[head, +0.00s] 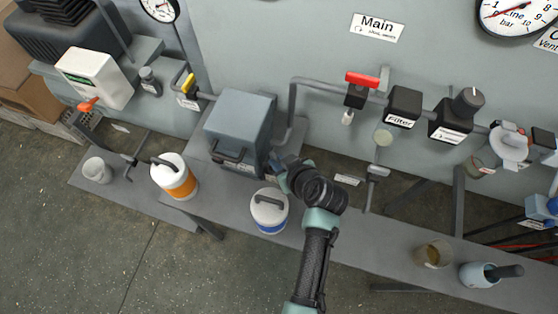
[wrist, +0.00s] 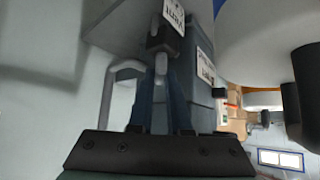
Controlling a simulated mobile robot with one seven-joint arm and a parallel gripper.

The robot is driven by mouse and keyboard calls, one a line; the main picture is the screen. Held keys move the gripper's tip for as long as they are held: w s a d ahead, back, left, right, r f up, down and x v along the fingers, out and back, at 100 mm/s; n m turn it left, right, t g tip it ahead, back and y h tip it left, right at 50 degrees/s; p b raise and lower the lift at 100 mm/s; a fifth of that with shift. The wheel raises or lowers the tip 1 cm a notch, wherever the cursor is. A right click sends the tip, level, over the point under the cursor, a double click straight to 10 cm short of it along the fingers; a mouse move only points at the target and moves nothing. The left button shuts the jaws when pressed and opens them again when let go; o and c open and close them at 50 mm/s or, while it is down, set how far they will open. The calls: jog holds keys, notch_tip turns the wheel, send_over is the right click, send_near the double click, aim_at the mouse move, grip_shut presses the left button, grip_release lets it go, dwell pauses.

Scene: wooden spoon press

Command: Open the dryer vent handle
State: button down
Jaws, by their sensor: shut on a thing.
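The dryer appears to be the blue-grey box (head: 240,122) on the wall bench, with a dark handle on its front. My gripper (head: 275,172) is at the box's lower right corner in the head view. In the wrist view the two blue fingers of my gripper (wrist: 160,95) are closed around a small light-grey lever, the vent handle (wrist: 161,64). The lever hangs from a dark valve body (wrist: 160,40) beside a white label. The box's side (wrist: 205,92) carries another label. In the head view my gripper hides the vent handle.
A white canister with a blue band (head: 269,212) stands just below my gripper, close to my wrist. A white canister with an orange band (head: 174,177) stands further left. A pipe (head: 291,108) runs right of the box.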

jog(key=n+g+y+b, duration=0.1)
jog(key=b, duration=0.1)
jog(key=n+y+b, duration=0.1)
jog(key=n+b, duration=0.1)
jog(key=n+g+y+b, duration=0.1)
jog(key=n+b, duration=0.1)
jog(key=shift+w+d+f+g, duration=0.2)
jog(key=shift+w+d+g, duration=0.1)
jog(key=shift+w+d, duration=0.1)
jog(key=n+g+y+b, duration=0.1)
jog(key=n+g+b, duration=0.1)
jog(key=n+b, duration=0.1)
jog(key=shift+r, duration=0.15)
jog(key=shift+n+g, duration=0.3)
jog(key=c, duration=0.9)
grip_release()
jog(key=shift+w, duration=0.1)
jog(key=shift+o, duration=0.2)
jog(key=shift+d+r, duration=0.1)
jog(key=shift+r, duration=0.05)
